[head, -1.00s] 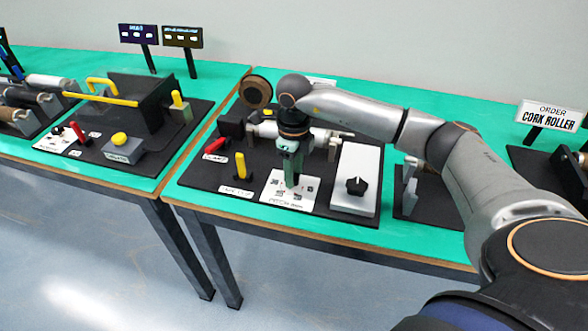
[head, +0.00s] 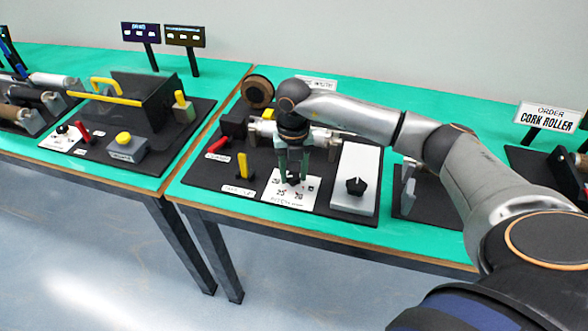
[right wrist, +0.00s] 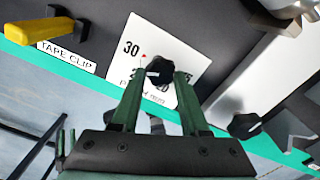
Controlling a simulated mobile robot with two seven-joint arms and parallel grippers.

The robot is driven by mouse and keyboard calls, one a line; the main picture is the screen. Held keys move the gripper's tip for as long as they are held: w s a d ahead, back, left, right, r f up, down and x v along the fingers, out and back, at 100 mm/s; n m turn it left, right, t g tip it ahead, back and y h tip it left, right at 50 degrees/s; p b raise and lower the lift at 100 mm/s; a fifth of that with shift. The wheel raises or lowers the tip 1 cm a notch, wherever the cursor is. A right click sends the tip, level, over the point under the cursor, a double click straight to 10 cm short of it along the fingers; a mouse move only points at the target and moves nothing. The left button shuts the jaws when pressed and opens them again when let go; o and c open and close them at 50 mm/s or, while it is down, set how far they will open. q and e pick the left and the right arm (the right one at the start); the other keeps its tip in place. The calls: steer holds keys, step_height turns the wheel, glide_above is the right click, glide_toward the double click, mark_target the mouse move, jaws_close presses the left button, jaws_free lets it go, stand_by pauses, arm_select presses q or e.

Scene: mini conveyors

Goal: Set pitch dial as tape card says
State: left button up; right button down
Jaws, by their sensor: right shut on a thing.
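The pitch dial is a black knob (right wrist: 160,70) on a white plate with printed numbers (head: 291,197). In the right wrist view the plate (right wrist: 185,50) shows a clear 30 and a small red mark beside it. Other numbers are partly covered by the fingers. My right gripper (head: 293,179), with green fingers, points down at the dial. In the right wrist view its fingertips (right wrist: 159,75) are shut on the knob's two sides. A pale mark shows on the knob, but the exact setting is unclear. I cannot make out a readable tape card. My left gripper is not in view.
A grey box with another black knob (head: 355,186) stands just right of the dial. A yellow tape clip lever (head: 242,166) and a red lever (head: 217,145) are to the left. A brown tape roll (head: 257,91) is behind. An order sign (head: 547,116) reads CORK ROLLER.

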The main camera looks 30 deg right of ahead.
mark_target(292, 177)
steer(key=m+p, duration=0.1)
steer(key=m, duration=0.3)
steer(key=shift+m, duration=0.4)
steer(key=shift+w, duration=0.1)
steer(key=shift+c, duration=2)
jaws_free()
steer(key=shift+a, duration=0.1)
step_height(292, 177, up, 13)
steer(key=shift+f, duration=0.2)
steer(key=shift+f, duration=0.1)
